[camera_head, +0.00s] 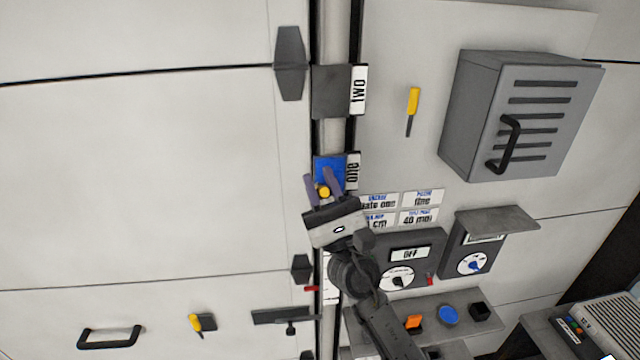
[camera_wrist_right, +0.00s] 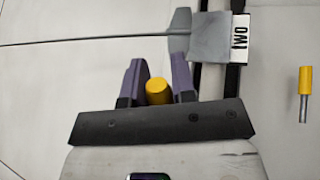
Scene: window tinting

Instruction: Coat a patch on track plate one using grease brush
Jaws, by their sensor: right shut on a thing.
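My right gripper (camera_head: 324,188) is shut on a yellow-handled tool, taken to be the grease brush (camera_head: 323,192); its handle end also shows between the purple fingers in the right wrist view (camera_wrist_right: 158,91). The brush's far end is hidden. Track plate one (camera_head: 330,165), beside the label "one" (camera_head: 352,171), shows a blue surface just beyond the fingertips. I cannot tell whether the brush touches it. Track plate two (camera_head: 331,91) is grey and sits farther up the same rail; it also shows in the right wrist view (camera_wrist_right: 212,38). My left gripper is out of view.
A yellow-handled tool (camera_head: 412,108) is on the panel right of plate two. A grey louvred box (camera_head: 480,110) juts out at the upper right. Dial boxes (camera_head: 474,258) and a shelf (camera_head: 470,330) with small items are below. The white panel at left is mostly clear.

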